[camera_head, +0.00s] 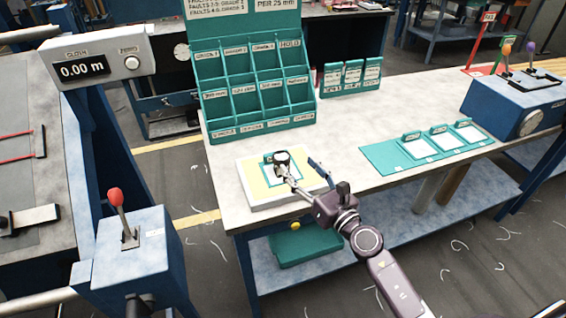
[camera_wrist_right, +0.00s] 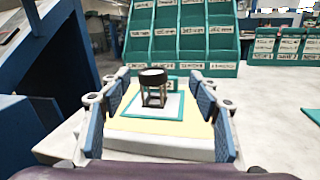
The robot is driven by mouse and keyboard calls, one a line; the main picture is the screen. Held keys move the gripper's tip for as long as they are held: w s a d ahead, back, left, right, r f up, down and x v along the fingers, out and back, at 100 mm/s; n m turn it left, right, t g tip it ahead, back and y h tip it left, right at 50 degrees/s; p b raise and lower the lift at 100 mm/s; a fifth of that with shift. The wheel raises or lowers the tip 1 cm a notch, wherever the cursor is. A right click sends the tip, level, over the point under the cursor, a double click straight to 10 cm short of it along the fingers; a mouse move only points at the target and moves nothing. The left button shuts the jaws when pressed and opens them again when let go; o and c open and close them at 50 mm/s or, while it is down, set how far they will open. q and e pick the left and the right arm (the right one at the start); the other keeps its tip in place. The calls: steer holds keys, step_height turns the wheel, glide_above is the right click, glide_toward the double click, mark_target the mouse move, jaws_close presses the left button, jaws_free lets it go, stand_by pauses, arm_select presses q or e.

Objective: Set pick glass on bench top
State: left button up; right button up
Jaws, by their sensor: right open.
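The pick glass (camera_head: 282,158) is a small black-topped magnifier standing on a pale yellow and white board (camera_head: 248,190) on the bench top (camera_head: 353,152). In the right wrist view the pick glass (camera_wrist_right: 153,76) stands upright on thin legs inside a teal-edged white square. My right gripper (camera_head: 303,176) is open at the near side of the board. In the wrist view its blue-padded fingers (camera_wrist_right: 158,105) are spread to either side, with the pick glass ahead between them and nothing held. My left gripper is not in view.
A teal pigeonhole rack (camera_head: 255,88) stands behind the board. A teal mat with white squares (camera_head: 378,158) lies to the right, with free bench between. A blue box with levers (camera_head: 510,100) sits at the far right. A red-knobbed lever box (camera_head: 140,260) stands left of the bench.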

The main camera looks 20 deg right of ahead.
mark_target(287, 161)
steer(key=shift+w+a+f+n+g+y, duration=0.35)
steer(key=shift+f+n+y, duration=0.1)
steer(key=shift+n, duration=0.45)
steer(key=x, duration=0.7)
steer(key=shift+w+a, duration=0.15)
steer(key=shift+a, duration=0.15)
steer(key=c, duration=1.4)
steer(key=shift+r, duration=0.1)
steer(key=shift+r+p, duration=0.1)
steer(key=shift+p, duration=0.2)
